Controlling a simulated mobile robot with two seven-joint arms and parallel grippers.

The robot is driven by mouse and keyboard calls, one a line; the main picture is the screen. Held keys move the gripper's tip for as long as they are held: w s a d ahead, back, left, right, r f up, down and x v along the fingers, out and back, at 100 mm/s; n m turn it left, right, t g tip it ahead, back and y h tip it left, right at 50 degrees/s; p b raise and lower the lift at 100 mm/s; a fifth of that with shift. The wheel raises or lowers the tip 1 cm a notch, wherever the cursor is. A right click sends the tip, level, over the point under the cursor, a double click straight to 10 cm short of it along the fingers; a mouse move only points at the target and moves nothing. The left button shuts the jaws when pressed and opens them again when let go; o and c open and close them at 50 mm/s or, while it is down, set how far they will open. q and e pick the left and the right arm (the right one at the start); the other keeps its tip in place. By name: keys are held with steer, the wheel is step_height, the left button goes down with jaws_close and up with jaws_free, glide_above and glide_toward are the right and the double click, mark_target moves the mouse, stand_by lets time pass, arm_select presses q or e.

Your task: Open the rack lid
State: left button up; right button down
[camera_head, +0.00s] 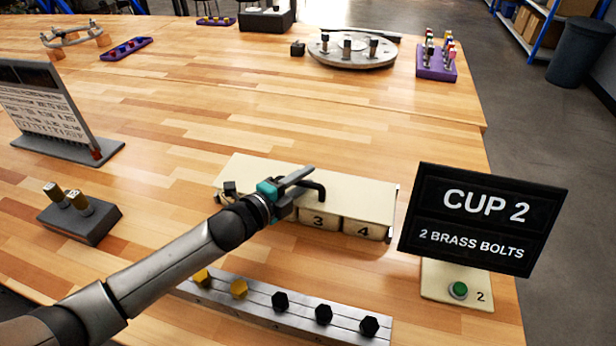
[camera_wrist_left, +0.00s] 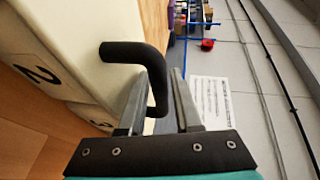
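The rack (camera_head: 345,192) is a long cream box on the wooden table, with numbered compartments on its front; 3 and 4 are readable. Its flat cream top, the lid, looks shut. A black bent handle (camera_head: 318,188) stands on the rack; it also shows in the left wrist view (camera_wrist_left: 130,51). My left gripper (camera_head: 303,180) is above the rack at the handle and hides part of it. In the left wrist view its two fingers (camera_wrist_left: 160,75) are apart, with part of the handle between them and a gap on the right finger's side. My right gripper is not in view.
A black sign (camera_head: 484,218) reading "CUP 2, 2 BRASS BOLTS" stands right of the rack, above a green button (camera_head: 458,290). A metal rail (camera_head: 290,312) with several bolts lies in front. A dark block (camera_head: 80,218) is at left.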

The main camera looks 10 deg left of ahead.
arm_select(q)
steer(key=shift+x, duration=0.75)
jaws_close()
stand_by(1.0)
